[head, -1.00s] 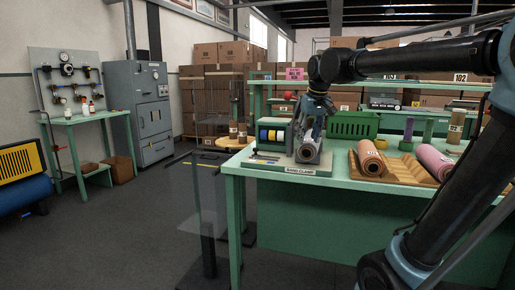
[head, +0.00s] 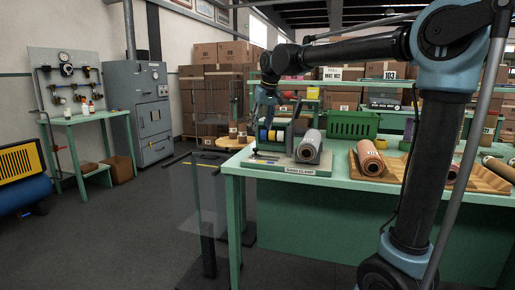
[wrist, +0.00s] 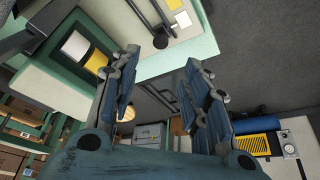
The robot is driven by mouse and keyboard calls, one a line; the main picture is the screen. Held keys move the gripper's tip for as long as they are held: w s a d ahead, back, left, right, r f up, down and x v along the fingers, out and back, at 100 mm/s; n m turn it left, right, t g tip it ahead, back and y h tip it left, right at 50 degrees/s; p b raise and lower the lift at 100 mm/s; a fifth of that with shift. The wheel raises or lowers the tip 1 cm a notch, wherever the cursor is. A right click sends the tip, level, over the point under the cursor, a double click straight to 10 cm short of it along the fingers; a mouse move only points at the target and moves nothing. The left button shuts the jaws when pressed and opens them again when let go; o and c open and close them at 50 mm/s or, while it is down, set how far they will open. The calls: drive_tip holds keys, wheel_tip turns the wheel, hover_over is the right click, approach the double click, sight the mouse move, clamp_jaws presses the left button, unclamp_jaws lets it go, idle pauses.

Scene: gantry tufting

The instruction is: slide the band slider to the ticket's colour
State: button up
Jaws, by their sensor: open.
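The band clamp station (head: 300,171) is a pale plate on the left end of the green bench. A black rail with a round black knob (wrist: 160,42), possibly the band slider, lies on the plate beside white and yellow patches (wrist: 182,19). My gripper (head: 258,122) is over the station's left part, fingers pointing down, open and empty; its spread fingers also fill the wrist view (wrist: 160,75). I cannot tell which card is the ticket.
A grey roll (head: 310,146) lies on the station's right side. A salmon roll (head: 369,157) lies on a wooden cradle further right. A green crate (head: 352,124) stands behind.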

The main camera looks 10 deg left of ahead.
sight(256, 153)
drive_tip(key=x, duration=1.1)
drive_tip(key=shift+w+f, duration=0.1)
drive_tip(key=shift+f, duration=0.25)
clamp_jaws()
